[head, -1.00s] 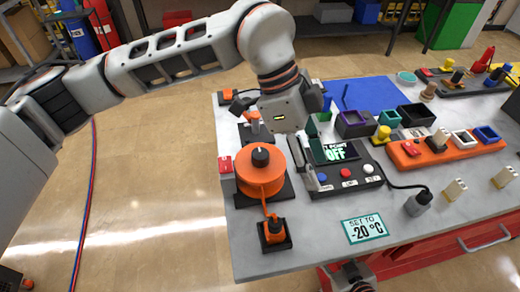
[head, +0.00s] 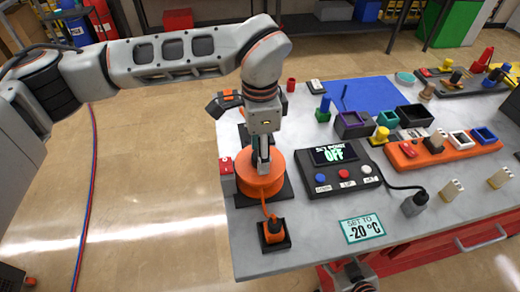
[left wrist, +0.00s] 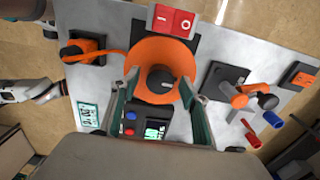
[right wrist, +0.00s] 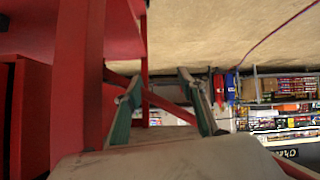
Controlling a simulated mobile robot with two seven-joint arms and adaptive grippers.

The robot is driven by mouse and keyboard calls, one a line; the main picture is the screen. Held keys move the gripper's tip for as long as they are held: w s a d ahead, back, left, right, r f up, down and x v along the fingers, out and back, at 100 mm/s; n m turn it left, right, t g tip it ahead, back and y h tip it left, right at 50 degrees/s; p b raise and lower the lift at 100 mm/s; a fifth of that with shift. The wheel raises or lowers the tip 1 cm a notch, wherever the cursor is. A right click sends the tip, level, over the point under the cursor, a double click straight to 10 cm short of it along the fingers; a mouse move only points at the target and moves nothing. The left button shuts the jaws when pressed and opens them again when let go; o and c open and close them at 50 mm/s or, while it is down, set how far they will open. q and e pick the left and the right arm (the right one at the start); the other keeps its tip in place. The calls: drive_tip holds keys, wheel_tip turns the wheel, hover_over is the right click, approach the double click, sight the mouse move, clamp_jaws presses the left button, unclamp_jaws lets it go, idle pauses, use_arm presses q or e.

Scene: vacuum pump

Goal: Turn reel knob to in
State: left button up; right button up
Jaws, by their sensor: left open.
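The orange reel (head: 253,181) stands at the near left of the grey table, with an orange cable running to a plug block (head: 274,235). Its black knob (left wrist: 160,79) shows in the left wrist view, but the arm hides most of it in the head view. My left gripper (head: 261,158) is above the reel, pointing down. In the left wrist view its fingers (left wrist: 160,90) are open, one on each side of the knob; I cannot tell whether they touch it. My right gripper (right wrist: 158,80) is open and empty, near red frame bars.
A control box (head: 340,168) reading OFF stands right of the reel. A red switch (left wrist: 173,20) is beside the reel. An orange-handled valve (left wrist: 238,98) is behind it. A "SET TO -20 °C" card (head: 363,228) lies in front on clear table.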

use_arm(q)
drive_tip(key=shift+f, duration=0.25)
drive_tip(key=shift+c, duration=0.3)
drive_tip(key=c, duration=1)
drive_tip(key=shift+c, duration=0.2)
